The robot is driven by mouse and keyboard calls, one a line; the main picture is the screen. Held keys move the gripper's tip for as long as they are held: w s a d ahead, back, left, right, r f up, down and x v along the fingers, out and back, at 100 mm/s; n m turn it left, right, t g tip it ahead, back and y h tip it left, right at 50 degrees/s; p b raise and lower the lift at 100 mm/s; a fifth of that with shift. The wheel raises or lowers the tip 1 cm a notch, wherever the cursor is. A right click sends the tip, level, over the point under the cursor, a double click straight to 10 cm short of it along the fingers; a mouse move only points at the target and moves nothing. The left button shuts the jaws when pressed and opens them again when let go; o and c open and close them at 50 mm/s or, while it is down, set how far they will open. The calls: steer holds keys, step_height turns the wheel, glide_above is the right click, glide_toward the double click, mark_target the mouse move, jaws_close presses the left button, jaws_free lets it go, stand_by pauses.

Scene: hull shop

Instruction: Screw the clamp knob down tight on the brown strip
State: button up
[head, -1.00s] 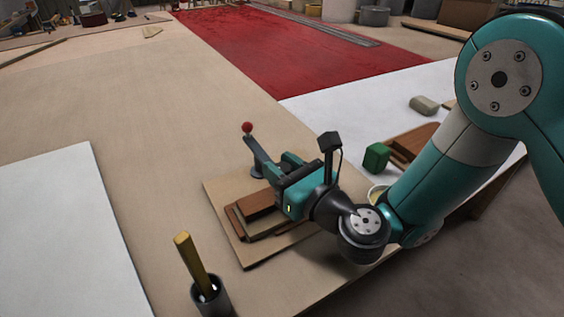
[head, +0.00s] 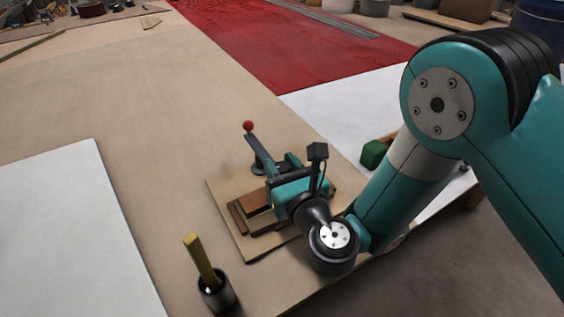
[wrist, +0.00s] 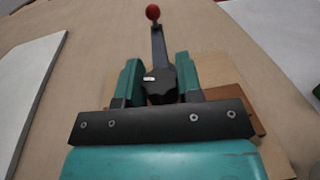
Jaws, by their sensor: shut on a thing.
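The clamp shows as a dark lever arm (head: 259,147) ending in a red ball (head: 248,126). In the wrist view a black lobed clamp knob (wrist: 161,87) sits between the two teal fingers of my gripper (wrist: 157,75). My gripper (head: 281,166) is shut on the knob in the head view too, where its body hides the knob. Brown strips (head: 251,203) lie stacked on a tan base board (head: 222,197) just left of and under my gripper. Whether the clamp foot touches the strip is hidden. In the wrist view a brown piece (wrist: 249,97) shows at right.
A dark cup (head: 216,296) with a yellow-handled tool (head: 200,262) stands at the front. A green block (head: 373,153) sits to the right, near my forearm. A white sheet (head: 70,235) lies at left. The middle of the bench is clear.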

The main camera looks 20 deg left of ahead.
steer(key=shift+f+h, duration=0.2)
steer(key=shift+h, duration=0.1)
stand_by(0.4)
steer(key=o, duration=0.9)
